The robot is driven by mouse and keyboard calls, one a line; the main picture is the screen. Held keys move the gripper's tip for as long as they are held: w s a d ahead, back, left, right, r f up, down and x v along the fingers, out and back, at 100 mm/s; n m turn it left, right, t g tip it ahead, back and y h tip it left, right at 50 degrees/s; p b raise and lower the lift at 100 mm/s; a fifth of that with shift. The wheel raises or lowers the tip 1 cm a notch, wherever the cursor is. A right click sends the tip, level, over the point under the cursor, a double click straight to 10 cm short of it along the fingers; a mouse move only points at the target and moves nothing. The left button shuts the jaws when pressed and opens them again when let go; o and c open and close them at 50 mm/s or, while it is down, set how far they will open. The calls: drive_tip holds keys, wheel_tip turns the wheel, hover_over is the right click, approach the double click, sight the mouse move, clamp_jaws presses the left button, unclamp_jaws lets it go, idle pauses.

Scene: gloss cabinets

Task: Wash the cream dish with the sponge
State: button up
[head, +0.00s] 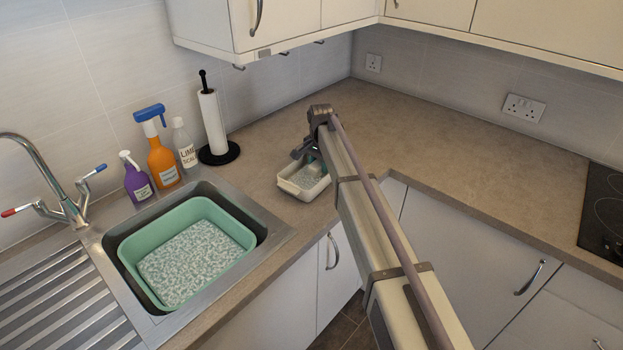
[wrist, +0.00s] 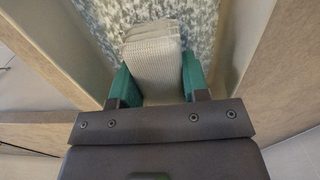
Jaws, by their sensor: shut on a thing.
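The cream dish (head: 303,193) stands upright on the worktop, near its front edge and right of the sink. Speckled, suds-like stuff covers its inside; the wrist view shows the same speckle between the dish's pale walls (wrist: 240,40). My gripper (head: 308,153) points down at the dish from above. In the wrist view its green-padded fingers (wrist: 155,80) are shut on a pale grey, ribbed sponge (wrist: 154,52). The sponge's far end is over or in the speckled inside; I cannot tell whether it touches the bottom. In the head view the arm and gripper hide most of the sponge.
The sink (head: 270,240) holds a green basin (head: 240,232) of speckled suds. Behind it stand a purple bottle (head: 137,182), an orange spray bottle (head: 162,160), a white bottle (head: 184,146) and a paper towel roll (head: 213,122). The worktop (head: 440,130) to the right is clear up to the hob (head: 605,210).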

sight(302, 186)
drive_tip(key=s+a, duration=0.1)
drive_tip(key=s, duration=0.1)
drive_tip(key=s+a, duration=0.2)
drive_tip(key=s, duration=0.1)
drive_tip(key=s+a, duration=0.2)
drive_tip(key=shift+s, duration=0.4)
drive_tip(key=shift+w+d+r+p, duration=0.2)
drive_tip(key=shift+w+d, duration=0.25)
drive_tip(key=shift+w, duration=0.25)
drive_tip(key=shift+w+d+r+p, duration=0.15)
drive_tip(key=shift+w+d+p, duration=0.2)
drive_tip(key=shift+w, duration=0.3)
drive_tip(key=shift+w+d+r+p, duration=0.1)
drive_tip(key=shift+w+d+r, duration=0.05)
drive_tip(key=shift+w+d, duration=0.45)
wheel_tip(302, 186, up, 11)
drive_tip(key=p, duration=1)
drive_tip(key=shift+f, duration=0.2)
drive_tip(key=shift+a, duration=0.15)
